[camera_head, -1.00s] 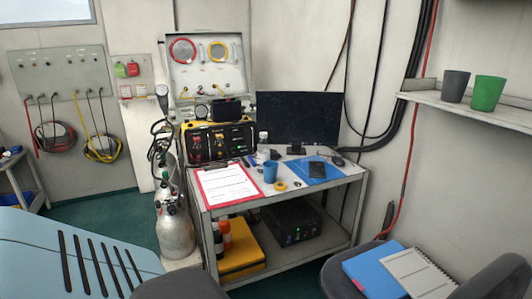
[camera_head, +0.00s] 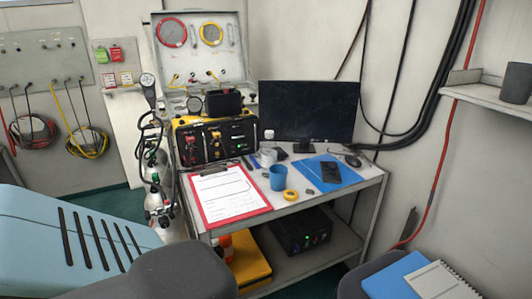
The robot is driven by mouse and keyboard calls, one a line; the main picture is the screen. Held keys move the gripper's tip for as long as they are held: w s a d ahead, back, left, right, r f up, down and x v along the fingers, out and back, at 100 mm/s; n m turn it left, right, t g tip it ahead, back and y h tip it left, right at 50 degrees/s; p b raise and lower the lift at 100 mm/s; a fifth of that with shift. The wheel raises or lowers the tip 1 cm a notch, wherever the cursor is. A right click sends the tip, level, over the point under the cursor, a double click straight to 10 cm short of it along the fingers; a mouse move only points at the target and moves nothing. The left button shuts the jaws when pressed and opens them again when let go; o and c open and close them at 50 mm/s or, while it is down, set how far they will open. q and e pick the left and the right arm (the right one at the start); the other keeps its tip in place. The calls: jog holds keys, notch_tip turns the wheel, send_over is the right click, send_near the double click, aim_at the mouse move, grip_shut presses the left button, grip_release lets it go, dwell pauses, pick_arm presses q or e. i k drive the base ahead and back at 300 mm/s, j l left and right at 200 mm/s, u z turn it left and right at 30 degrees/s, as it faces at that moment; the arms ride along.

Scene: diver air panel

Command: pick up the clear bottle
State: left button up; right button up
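The clear bottle (camera_head: 268,157) appears to stand on the desk (camera_head: 330,193) in front of the monitor's left edge, upright, with a white cap (camera_head: 269,134). It is small and pale against the wall and desk, so its outline is hard to make out. The blue cup (camera_head: 277,178) is in front of it. Neither of my grippers shows in the head view, and nothing is seen holding the bottle.
A monitor (camera_head: 309,112) stands behind. A clipboard (camera_head: 229,194), yellow tape roll (camera_head: 291,195) and blue folder (camera_head: 326,172) lie on the desk. The air panel (camera_head: 217,143) and a gas cylinder (camera_head: 175,228) are left. A chair with notebooks (camera_head: 428,282) is lower right.

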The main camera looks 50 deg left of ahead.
aim_at(269, 145)
jog(key=i+j, duration=0.15)
jog(key=j, duration=0.25)
jog(key=i+j, duration=0.1)
jog(key=j, duration=0.3)
jog(key=i+j, duration=0.15)
jog(key=j, duration=0.25)
